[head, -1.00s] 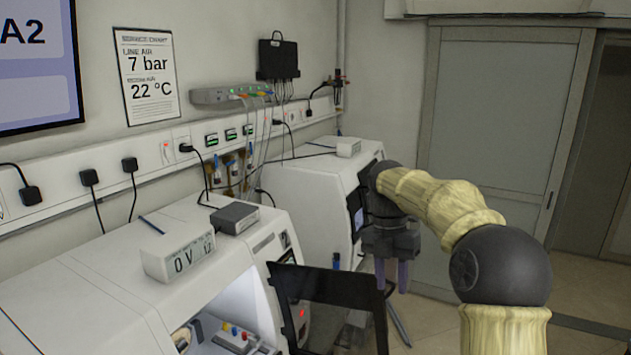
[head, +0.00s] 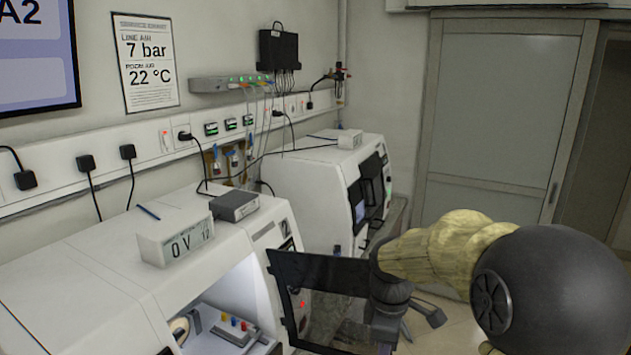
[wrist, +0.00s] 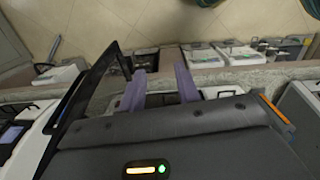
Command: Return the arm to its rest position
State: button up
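My gripper shows in the wrist view (wrist: 158,86) with its two purple fingers spread apart and nothing between them. In the head view my arm reaches in from the right, and its dark wrist is low, just right of the open black-framed door (head: 315,268) of the near white machine (head: 95,275). The fingers cannot be made out clearly there. In the wrist view the black door frame (wrist: 88,88) stands close to the left of the fingers. I cannot tell whether anything touches it.
A second white machine (head: 300,190) stands behind, against the wall. The near machine's lit chamber holds a unit with coloured knobs (head: 232,325). A display box (head: 178,243) and a grey box (head: 234,206) sit on its top. Open floor lies before the sliding door (head: 495,120).

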jog(key=s+d+f+m+t+b, duration=0.1)
jog(key=s+f+m+t+b, duration=0.1)
jog(key=s+f+m, duration=0.7)
jog(key=s+m, duration=0.2)
jog(key=m, duration=0.2)
jog(key=shift+s+d+m+y+b, duration=0.3)
jog(key=shift+m+b, duration=0.1)
jog(key=shift+f, duration=0.1)
